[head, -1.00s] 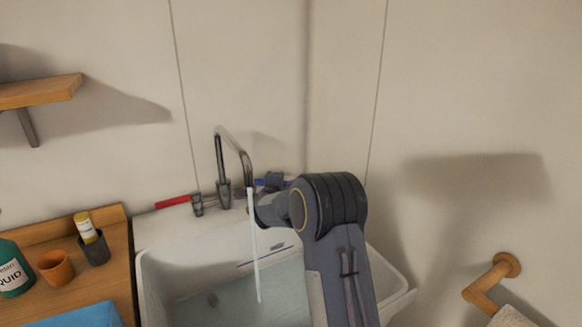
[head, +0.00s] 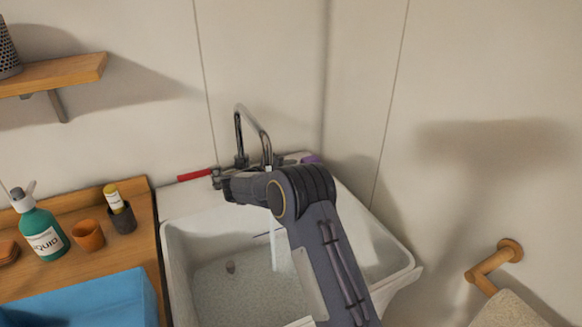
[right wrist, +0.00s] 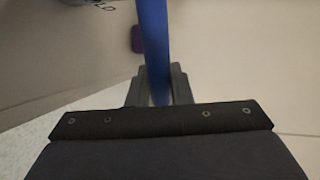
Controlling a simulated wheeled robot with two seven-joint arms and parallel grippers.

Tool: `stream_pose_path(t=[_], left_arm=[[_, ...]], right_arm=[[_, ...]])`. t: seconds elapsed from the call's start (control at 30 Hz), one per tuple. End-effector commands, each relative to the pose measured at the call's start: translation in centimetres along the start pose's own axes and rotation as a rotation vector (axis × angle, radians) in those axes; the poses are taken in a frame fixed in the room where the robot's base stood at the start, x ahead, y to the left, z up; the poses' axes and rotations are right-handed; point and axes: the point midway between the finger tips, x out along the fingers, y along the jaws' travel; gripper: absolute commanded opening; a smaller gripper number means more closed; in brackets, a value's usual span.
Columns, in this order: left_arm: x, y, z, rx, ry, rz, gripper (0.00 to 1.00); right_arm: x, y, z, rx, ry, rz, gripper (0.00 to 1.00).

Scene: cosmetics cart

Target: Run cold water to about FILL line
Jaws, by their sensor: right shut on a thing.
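The white sink (head: 180,275) has water (head: 235,298) with a speckled surface in its basin. A short dark line (head: 262,234) shows on the basin's back wall, above the water; I cannot read any marking. The curved metal tap (head: 240,130) stands at the back, its spout end just above my right arm. A pale streak (head: 279,245) beside my arm may be running water; my arm hides part of it. My right gripper (right wrist: 158,88) is shut on a blue lever (right wrist: 152,40), which my arm hides in the head view. The red lever (head: 196,175) points left. My left gripper is out of view.
A wooden counter (head: 95,265) on the left holds a green bottle (head: 42,235), an orange cup (head: 89,235), a dark cup (head: 122,219) and a blue bin (head: 100,300). A purple item (head: 310,159) lies on the sink's back rim. A wooden towel holder (head: 490,262) is at right.

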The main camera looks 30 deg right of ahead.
Motion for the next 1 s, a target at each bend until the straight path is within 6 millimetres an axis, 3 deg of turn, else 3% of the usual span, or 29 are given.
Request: stream_pose_path(t=[0.43,0.47,0.6,0.87,1.0], left_arm=[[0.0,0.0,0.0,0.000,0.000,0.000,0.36],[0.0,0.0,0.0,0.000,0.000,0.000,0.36],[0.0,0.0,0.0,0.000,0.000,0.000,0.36],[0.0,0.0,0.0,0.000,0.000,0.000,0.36],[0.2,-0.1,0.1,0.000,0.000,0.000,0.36]], right_arm=[[-0.2,-0.1,0.1,0.004,0.007,0.000,0.00],[-0.2,-0.1,0.1,0.004,0.007,0.000,0.20],[-0.2,-0.1,0.1,0.004,0.008,0.001,0.39],[-0.2,0.0,0.0,0.003,0.009,0.001,0.39],[-1.2,0.1,0.1,0.003,0.006,0.002,0.39]])
